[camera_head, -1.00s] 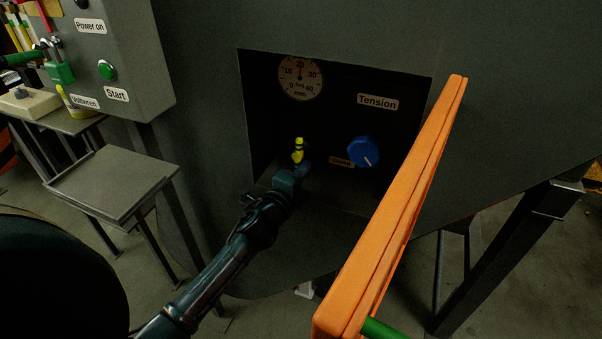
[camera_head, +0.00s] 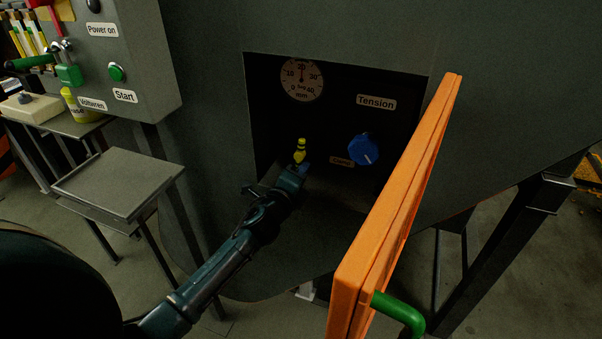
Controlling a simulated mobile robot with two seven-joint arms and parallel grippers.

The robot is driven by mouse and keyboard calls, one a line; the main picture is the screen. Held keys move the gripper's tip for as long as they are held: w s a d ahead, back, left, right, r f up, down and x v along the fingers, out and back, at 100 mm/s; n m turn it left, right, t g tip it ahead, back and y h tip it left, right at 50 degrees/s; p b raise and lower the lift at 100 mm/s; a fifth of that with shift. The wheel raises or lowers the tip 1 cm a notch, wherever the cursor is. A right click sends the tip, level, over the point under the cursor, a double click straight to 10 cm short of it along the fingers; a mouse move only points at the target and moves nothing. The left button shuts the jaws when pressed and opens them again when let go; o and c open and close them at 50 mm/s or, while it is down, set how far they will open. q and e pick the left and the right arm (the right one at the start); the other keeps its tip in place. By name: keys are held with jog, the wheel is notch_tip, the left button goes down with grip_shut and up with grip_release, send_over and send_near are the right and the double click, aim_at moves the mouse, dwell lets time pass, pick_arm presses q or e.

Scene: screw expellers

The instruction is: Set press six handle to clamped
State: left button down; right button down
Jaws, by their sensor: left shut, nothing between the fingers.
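A small yellow handle (camera_head: 300,150) stands upright in a dark recess of the grey press (camera_head: 340,25). My left gripper (camera_head: 302,170) is shut at the foot of the yellow handle, with nothing held. Whether it touches the handle I cannot tell. To the right in the recess are a blue knob (camera_head: 363,149), a "Tension" label (camera_head: 376,102) and, higher left, a round dial gauge (camera_head: 301,80) in mm. My right gripper is not in view.
An orange door (camera_head: 400,205) with a green handle (camera_head: 400,312) stands open at the recess's right side.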

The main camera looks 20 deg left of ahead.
pick_arm(q)
jog(key=shift+a+m, duration=0.35)
jog(key=shift+m, duration=0.55)
jog(key=m+p, duration=0.1)
jog(key=m, duration=0.1)
jog(key=a+m+p, duration=0.1)
jog(key=m, duration=0.1)
jog(key=shift+a+y, duration=0.15)
jog(key=shift+y, duration=0.25)
jog(key=shift+a+r+m, duration=0.1)
jog(key=shift+a+m, duration=0.05)
jog(key=shift+m, duration=0.45)
jog(key=shift+a+r+m+g+p, duration=0.1)
jog(key=shift+a+m+g+p, duration=0.2)
jog(key=shift+m+p, duration=0.6)
jog(key=m, duration=0.2)
jog(key=shift+a+r+m+y+p, duration=0.2)
jog(key=shift+a+m+y+p, duration=0.1)
jog(key=shift+p, duration=0.1)
jog(key=shift+a, duration=0.1)
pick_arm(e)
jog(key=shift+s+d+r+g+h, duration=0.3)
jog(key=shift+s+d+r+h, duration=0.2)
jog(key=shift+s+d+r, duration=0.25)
pick_arm(q)
jog(key=shift+a+r, duration=0.1)
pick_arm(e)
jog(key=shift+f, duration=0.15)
pick_arm(q)
jog(key=shift+p, duration=0.3)
